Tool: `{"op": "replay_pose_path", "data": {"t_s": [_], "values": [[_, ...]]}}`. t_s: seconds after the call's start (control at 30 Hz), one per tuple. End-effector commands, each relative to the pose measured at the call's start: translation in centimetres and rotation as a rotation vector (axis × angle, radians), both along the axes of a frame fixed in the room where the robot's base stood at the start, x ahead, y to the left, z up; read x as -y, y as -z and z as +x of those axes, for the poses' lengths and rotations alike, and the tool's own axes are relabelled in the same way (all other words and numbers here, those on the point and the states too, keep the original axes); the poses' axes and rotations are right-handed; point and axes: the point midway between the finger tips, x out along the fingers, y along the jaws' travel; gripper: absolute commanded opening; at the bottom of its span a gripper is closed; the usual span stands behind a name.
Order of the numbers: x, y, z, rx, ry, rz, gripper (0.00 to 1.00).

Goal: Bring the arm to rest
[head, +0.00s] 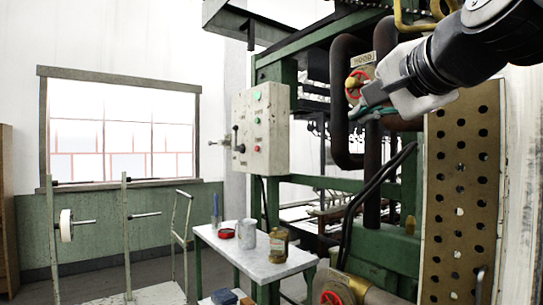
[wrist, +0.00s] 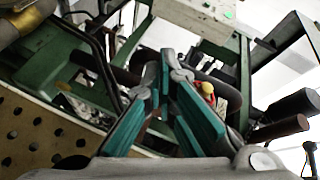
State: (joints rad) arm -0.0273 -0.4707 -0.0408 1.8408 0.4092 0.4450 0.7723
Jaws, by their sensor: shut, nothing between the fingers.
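My arm comes in from the upper right of the head view. My gripper (head: 366,101) is at its end, raised in front of the dark pipes and close to a red valve wheel. In the wrist view my gripper (wrist: 166,70) shows its two teal-padded fingers with the tips together and nothing held between them. Whether the fingertips touch the pipe or wheel behind them cannot be told.
A perforated tan panel (head: 458,200) stands below my arm. A red valve wheel (head: 353,86) and a dark pipe (head: 341,100) are near my gripper. A grey control box (head: 261,130) is further left. A white table (head: 256,262) holds jars and tins. Open room lies at left.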

Motion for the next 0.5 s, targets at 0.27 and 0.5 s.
{"op": "replay_pose_path", "data": {"t_s": [0.27, 0.5], "values": [[-0.3, 17.7, -8.2, -0.407, -0.216, -0.433, 0.0], [1.1, 30.0, -18.3, -0.734, -0.475, -0.719, 0.0]]}}
